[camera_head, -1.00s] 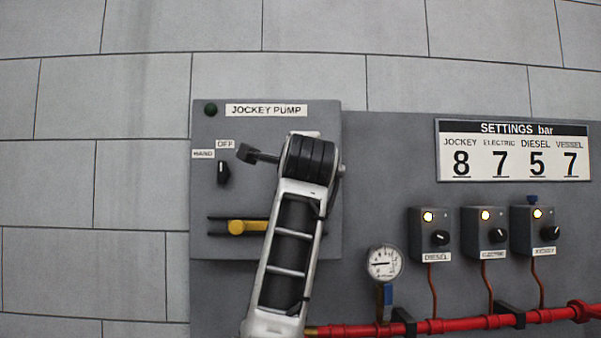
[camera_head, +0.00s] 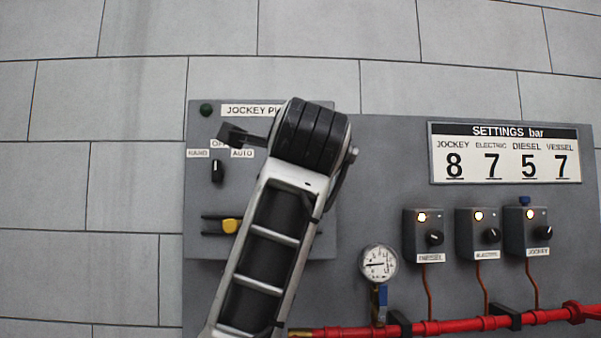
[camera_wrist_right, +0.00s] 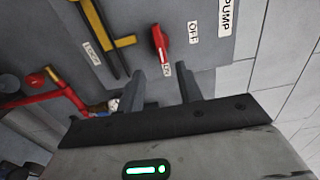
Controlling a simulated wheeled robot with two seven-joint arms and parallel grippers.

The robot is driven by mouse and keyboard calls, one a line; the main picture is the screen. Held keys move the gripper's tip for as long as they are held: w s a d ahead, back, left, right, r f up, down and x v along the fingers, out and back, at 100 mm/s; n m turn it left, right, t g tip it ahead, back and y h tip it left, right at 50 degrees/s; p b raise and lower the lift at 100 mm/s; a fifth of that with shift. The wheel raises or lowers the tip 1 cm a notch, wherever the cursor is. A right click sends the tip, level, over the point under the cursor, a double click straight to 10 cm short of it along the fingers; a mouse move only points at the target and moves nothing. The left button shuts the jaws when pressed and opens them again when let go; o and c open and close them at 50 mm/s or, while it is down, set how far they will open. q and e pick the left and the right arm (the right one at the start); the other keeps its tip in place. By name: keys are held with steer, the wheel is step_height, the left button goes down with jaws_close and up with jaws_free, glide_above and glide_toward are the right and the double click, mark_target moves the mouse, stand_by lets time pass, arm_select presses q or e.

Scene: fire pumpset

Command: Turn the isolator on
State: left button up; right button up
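In the right wrist view, the red isolator handle (camera_wrist_right: 160,44) sits on the grey panel, with an OFF label (camera_wrist_right: 194,31) to its right and an ON label (camera_wrist_right: 167,69) just below its lower end. My right gripper (camera_wrist_right: 159,67) is open, its two dark fingers apart and empty. The handle appears beyond the fingertips, roughly between them; contact cannot be judged. In the head view, my right arm covers part of the jockey pump panel (camera_head: 200,175), and the red handle is hidden. My left gripper is in neither view.
A yellow handle (camera_head: 230,225) on a dark rail and a black selector knob (camera_head: 217,171) are on the same panel. A pressure gauge (camera_head: 379,263), red pipe (camera_head: 450,325) and small control boxes (camera_head: 424,236) lie to the right.

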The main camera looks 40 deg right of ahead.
steer(key=b+v, duration=0.1)
steer(key=v, duration=0.5)
steer(key=shift+s, duration=0.3)
steer(key=shift+a, duration=0.1)
